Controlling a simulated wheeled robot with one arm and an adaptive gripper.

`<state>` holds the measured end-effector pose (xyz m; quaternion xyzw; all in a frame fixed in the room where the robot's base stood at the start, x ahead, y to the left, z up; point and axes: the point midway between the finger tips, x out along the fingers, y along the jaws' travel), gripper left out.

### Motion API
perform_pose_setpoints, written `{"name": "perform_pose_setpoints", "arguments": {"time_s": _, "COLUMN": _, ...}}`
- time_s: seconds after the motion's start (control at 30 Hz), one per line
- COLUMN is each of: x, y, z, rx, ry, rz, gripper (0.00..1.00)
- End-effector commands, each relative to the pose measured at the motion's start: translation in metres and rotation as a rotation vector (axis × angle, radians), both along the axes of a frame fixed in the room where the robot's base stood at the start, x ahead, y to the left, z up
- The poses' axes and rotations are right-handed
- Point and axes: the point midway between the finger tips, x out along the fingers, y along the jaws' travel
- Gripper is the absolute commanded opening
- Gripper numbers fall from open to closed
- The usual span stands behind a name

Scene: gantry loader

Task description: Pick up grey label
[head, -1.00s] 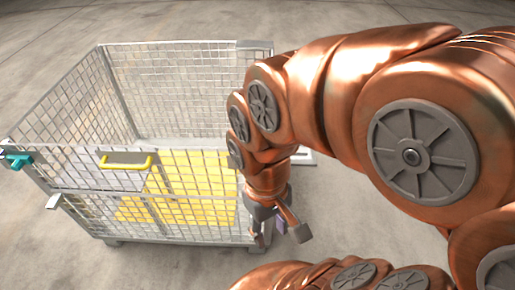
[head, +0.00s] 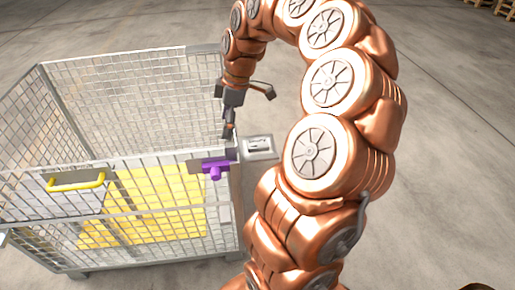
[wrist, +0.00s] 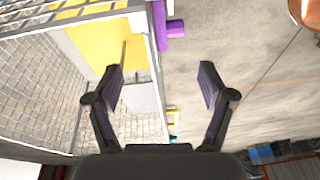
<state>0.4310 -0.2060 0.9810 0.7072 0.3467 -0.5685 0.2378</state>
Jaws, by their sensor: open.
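My gripper (head: 249,111) is open and empty, pointing down above the right side of the wire cage. In the wrist view its two fingers (wrist: 160,75) are spread wide with nothing between them. I cannot tell for sure which thing is the grey label. A small grey piece with dark and pale markings (head: 258,144) lies on a grey stand beside the cage's right corner, below my gripper. A plain grey plate (head: 75,177) is behind the yellow handle on the cage front; a pale grey panel (wrist: 145,97) shows in the wrist view.
The mesh cage (head: 130,56) has upright walls and a yellow thing (head: 155,200) inside. A yellow handle (head: 80,186) and a purple latch (head: 215,168) stick out of its front. The concrete floor (head: 450,170) to the right is clear. Pallets (head: 490,8) lie far back.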

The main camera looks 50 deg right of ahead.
Motion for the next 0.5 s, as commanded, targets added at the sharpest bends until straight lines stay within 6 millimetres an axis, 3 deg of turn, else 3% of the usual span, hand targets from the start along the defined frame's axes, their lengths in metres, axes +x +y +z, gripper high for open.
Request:
{"name": "perform_pose_setpoints", "arguments": {"time_s": 0.03, "x": 0.002, "y": -0.027, "z": -0.014, "rx": 0.005, "ry": -0.013, "rz": 0.002, "gripper": 0.81}}
{"name": "perform_pose_setpoints", "arguments": {"time_s": 0.2, "x": -0.004, "y": -0.095, "z": -0.044, "rx": -0.003, "ry": -0.046, "rz": 0.036, "gripper": 0.81}}
{"name": "perform_pose_setpoints", "arguments": {"time_s": 0.33, "x": -0.012, "y": -0.124, "z": -0.057, "rx": -0.011, "ry": -0.06, "rz": 0.045, "gripper": 0.81}}
{"name": "perform_pose_setpoints", "arguments": {"time_s": 0.5, "x": -0.016, "y": -0.134, "z": -0.067, "rx": -0.016, "ry": -0.06, "rz": 0.054, "gripper": 0.81}}
